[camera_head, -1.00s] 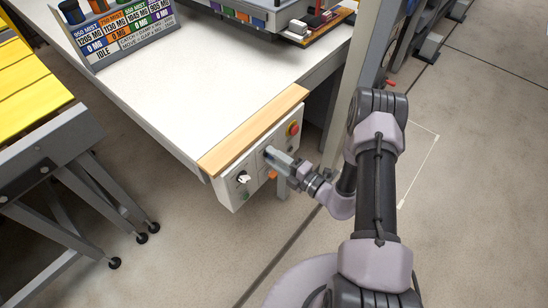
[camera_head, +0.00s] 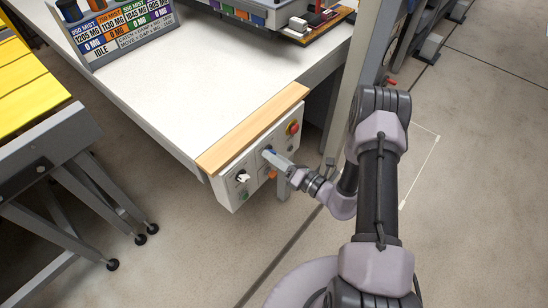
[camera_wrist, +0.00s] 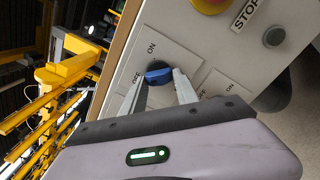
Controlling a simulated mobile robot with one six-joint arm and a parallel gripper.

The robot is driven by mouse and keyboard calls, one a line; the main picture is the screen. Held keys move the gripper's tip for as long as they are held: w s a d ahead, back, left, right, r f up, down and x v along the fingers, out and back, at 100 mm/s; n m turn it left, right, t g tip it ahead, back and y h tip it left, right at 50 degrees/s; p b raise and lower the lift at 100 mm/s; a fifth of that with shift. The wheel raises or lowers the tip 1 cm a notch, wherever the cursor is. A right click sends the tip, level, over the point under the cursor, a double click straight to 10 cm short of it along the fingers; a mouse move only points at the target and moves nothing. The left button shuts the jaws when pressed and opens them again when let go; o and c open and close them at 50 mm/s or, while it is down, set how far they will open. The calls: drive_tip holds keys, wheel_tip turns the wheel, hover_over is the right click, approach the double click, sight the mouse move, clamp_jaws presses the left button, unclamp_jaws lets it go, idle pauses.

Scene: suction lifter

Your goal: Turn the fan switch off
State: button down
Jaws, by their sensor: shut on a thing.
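A control panel (camera_head: 225,185) is fixed to the front edge of the white table. Its blue switch knob (camera_wrist: 158,76) sits on a light plate marked ON and OFF. In the wrist view the knob's handle lies nearly level across the picture, its left end near the OFF mark and the ON mark above it. My gripper (camera_wrist: 160,82) has a finger on each side of the knob and is shut on it. In the head view my gripper (camera_head: 272,157) reaches the panel from the right and partly hides the knob. Which machine the knob serves cannot be read.
A red stop button (camera_head: 293,128), a white knob (camera_head: 243,178) and an orange knob (camera_head: 271,174) are close by on the panel. A wooden strip (camera_head: 253,128) runs above it. A grey post (camera_head: 362,70) stands right of the table. The floor in front is clear.

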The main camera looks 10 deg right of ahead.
drive_tip(key=shift+n, duration=0.4)
drive_tip(key=c, duration=1)
unclamp_jaws()
drive_tip(key=shift+o, duration=0.2)
drive_tip(key=shift+d, duration=0.1)
drive_tip(key=p+v, duration=0.3)
drive_tip(key=v, duration=1.4)
drive_tip(key=shift+s, duration=0.15)
